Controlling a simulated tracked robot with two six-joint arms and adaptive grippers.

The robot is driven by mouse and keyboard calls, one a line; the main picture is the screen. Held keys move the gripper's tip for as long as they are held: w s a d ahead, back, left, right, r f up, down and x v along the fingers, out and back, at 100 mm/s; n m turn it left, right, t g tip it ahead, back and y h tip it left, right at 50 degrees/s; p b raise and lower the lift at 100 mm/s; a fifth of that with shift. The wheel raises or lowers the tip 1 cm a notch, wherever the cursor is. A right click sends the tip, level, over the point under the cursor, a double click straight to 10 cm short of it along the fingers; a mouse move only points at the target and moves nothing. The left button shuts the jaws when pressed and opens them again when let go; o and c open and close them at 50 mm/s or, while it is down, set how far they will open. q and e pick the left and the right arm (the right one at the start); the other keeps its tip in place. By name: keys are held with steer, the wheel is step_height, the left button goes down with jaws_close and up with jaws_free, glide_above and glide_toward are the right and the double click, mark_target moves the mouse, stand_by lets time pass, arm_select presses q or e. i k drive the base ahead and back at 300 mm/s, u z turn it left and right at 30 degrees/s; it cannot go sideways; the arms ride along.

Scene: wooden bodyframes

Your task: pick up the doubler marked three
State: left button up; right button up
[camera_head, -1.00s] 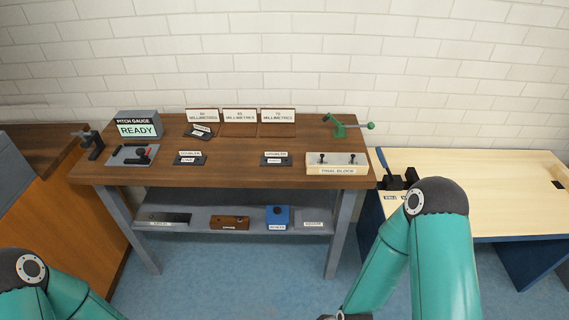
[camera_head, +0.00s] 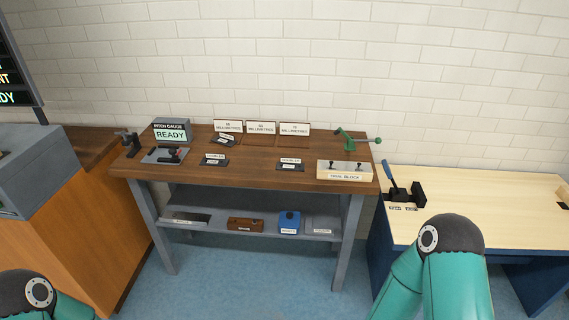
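Several small dark plates with white labels lie on the brown wooden bench (camera_head: 262,176). One is at the front left (camera_head: 214,160), one is at the front right (camera_head: 290,164), and a tilted one is farther back (camera_head: 225,139). The front ones seem to be labelled as doublers, but their second lines are too small to read, so I cannot tell which is marked three. Only teal links of my arms show at the lower left and lower right. Neither gripper is in view.
A trial block (camera_head: 345,170) and a green clamp (camera_head: 352,140) sit at the bench's right. The pitch gauge (camera_head: 172,129) reads READY at the left. The lower shelf (camera_head: 265,232) holds several items. A pale table (camera_head: 480,195) stands right, an orange cabinet (camera_head: 75,240) left. Blue floor lies clear in front.

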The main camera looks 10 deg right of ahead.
mark_target(286, 164)
steer(key=u, duration=0.3)
steer(key=i, duration=1.6)
steer(key=z, duration=0.4)
